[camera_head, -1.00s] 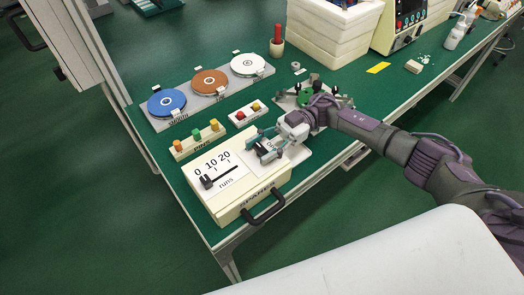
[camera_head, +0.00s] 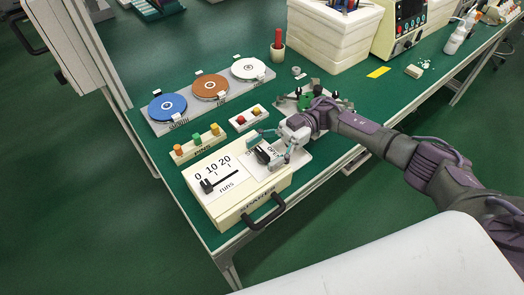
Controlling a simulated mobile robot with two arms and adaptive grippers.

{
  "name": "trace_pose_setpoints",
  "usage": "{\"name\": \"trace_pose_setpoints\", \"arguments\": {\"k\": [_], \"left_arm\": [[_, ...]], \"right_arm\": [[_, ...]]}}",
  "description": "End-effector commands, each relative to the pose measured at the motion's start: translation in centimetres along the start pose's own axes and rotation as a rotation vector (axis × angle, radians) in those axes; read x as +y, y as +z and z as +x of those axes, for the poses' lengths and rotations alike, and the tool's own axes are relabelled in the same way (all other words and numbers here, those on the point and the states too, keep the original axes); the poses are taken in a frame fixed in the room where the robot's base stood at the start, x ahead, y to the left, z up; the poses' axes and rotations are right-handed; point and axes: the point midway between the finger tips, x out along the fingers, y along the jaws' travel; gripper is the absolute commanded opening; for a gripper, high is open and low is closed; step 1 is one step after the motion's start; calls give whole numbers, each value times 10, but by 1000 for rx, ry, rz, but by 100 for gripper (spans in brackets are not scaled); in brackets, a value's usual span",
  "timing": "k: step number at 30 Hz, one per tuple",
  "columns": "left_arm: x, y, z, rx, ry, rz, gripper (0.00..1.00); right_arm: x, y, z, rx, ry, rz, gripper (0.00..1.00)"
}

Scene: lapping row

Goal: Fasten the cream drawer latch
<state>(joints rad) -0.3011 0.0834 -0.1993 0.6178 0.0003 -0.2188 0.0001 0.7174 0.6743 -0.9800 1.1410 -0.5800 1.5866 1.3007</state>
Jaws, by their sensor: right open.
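The cream drawer unit (camera_head: 236,207) stands at the near left corner of the bench, with a black bar handle (camera_head: 264,213) on its front, which is marked SPARES. On its top is a plate with partly covered lettering and a black latch knob (camera_head: 262,156). My right gripper (camera_head: 268,149) is open at this knob, with its fingers spread to either side of it. I cannot tell whether they touch it. My right gripper partly hides the plate. My left gripper is not in view.
White bins (camera_head: 325,40) stand at the back.

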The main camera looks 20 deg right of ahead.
Motion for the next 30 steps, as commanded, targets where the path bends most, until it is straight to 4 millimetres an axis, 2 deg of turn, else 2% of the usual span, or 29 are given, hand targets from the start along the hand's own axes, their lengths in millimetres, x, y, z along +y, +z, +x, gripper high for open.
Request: {"name": "trace_pose_setpoints", "arguments": {"k": [6,12,17,30], "left_arm": [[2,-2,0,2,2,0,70],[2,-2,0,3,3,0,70],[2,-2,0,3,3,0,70],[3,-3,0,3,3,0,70]], "right_arm": [[2,0,-36,-2,5,-1,75],[1,0,-63,-1,3,-1,75],[0,0,-70,0,1,-1,75],[0,0,-69,1,1,-1,75]]}}
